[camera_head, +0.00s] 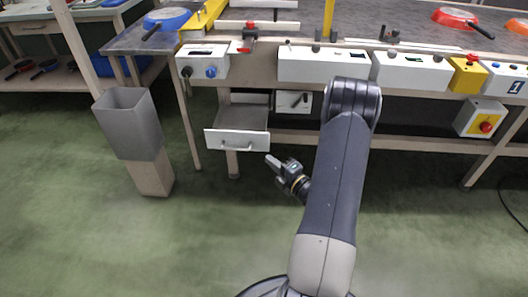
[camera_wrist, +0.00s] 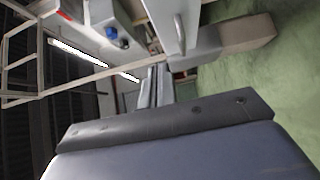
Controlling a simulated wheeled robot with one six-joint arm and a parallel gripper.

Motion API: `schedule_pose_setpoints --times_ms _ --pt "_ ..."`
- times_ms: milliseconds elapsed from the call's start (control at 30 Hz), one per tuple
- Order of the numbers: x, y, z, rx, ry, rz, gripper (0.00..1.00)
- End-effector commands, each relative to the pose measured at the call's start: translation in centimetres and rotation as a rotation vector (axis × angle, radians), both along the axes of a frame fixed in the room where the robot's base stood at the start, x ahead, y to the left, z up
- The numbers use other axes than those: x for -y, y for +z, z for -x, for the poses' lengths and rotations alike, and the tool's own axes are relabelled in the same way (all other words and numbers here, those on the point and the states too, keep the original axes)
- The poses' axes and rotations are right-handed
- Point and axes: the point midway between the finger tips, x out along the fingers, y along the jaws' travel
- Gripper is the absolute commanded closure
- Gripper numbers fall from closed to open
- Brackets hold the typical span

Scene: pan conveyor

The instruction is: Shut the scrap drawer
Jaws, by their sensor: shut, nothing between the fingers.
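The scrap drawer (camera_head: 237,140) stands pulled out from under the conveyor bench, with its grey interior showing behind a white front. A light bar handle (camera_head: 235,148) is on that front. My gripper (camera_head: 270,160) is shut and empty, just right of the drawer front and a little lower in the picture, apart from it as far as I can see. In the wrist view, which is turned on its side, the white drawer front (camera_wrist: 165,18) and its handle (camera_wrist: 180,34) show at the top. The closed fingers (camera_wrist: 155,86) point toward that side.
A grey bin (camera_head: 130,124) on a wooden post stands on the floor left of the drawer. A bench leg (camera_head: 188,125) stands between them. White control boxes (camera_head: 322,64) line the bench edge above. The green floor in front of the drawer is clear.

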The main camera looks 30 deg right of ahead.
Motion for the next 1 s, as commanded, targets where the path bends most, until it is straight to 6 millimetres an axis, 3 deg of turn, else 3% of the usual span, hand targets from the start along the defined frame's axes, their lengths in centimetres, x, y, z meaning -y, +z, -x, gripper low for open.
schedule_pose_setpoints --times_ms 433,500,700,1000 --pt "-2.0 -0.1 -8.9 0.004 0.009 0.006 1.00" --pt "-1.2 -0.1 -9.9 0.004 0.004 0.006 1.00" --pt "0.1 0.0 -11.6 0.002 0.004 0.005 1.00" --pt "0.4 0.1 -12.1 0.001 0.004 0.004 1.00"
